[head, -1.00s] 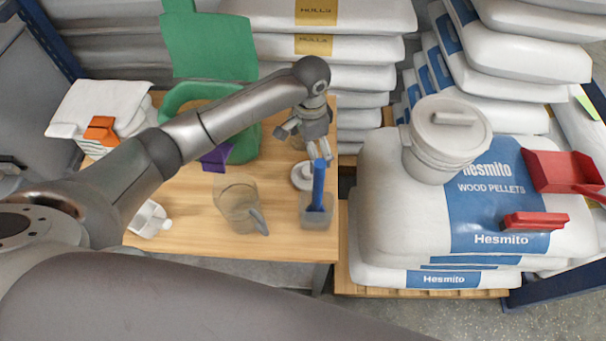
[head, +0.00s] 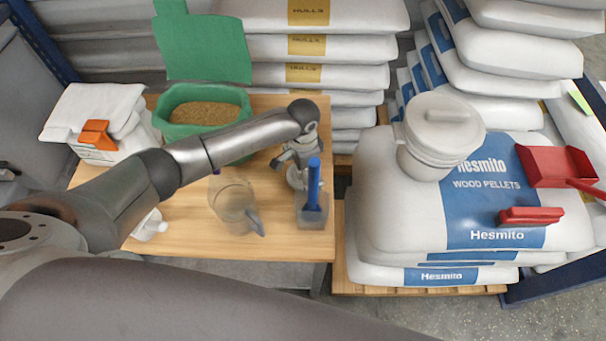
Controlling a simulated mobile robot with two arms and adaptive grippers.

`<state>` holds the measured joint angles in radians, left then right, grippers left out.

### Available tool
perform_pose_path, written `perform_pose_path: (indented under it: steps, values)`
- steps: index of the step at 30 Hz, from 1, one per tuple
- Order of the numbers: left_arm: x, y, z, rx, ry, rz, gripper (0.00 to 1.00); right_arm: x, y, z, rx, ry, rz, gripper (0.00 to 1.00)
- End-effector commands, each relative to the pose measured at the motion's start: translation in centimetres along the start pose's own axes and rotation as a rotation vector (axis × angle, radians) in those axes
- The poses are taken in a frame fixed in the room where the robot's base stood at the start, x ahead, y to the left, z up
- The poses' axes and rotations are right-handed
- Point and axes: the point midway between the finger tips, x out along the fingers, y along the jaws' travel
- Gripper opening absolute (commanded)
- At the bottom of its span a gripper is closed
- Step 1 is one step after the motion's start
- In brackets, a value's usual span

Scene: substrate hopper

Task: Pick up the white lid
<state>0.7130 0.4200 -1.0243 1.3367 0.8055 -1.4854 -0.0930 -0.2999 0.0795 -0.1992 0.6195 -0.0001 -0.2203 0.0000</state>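A second, larger white lid (head: 444,117) sits on a white bucket (head: 428,160) on the wood pellet bags. My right gripper is not in view.
On the table (head: 190,235) stand a clear jug (head: 232,206), the clear container (head: 312,217) with the blue tool (head: 314,186), a green tub of brown grains (head: 203,112) and a white bag with an orange clip (head: 95,134).

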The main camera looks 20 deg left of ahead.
Motion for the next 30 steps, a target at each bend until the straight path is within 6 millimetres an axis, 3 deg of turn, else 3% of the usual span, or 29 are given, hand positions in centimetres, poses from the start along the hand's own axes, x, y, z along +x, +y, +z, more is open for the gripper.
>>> perform_pose_path:
  steps: [1, 9, 20, 30]
  values:
    - [0.0, 0.0, 0.0, 0.000, 0.000, 0.000, 0.99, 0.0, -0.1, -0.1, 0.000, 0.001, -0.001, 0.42]
    - [-0.1, 0.0, 0.0, 0.000, 0.001, 0.000, 0.68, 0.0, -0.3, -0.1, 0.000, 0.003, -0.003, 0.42]
    - [-0.7, 0.0, -0.1, 0.000, 0.003, 0.000, 0.68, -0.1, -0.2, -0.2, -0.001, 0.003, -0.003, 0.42]
    - [-7.0, -0.1, -0.1, 0.000, 0.003, -0.001, 0.68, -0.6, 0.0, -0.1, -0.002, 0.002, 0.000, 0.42]
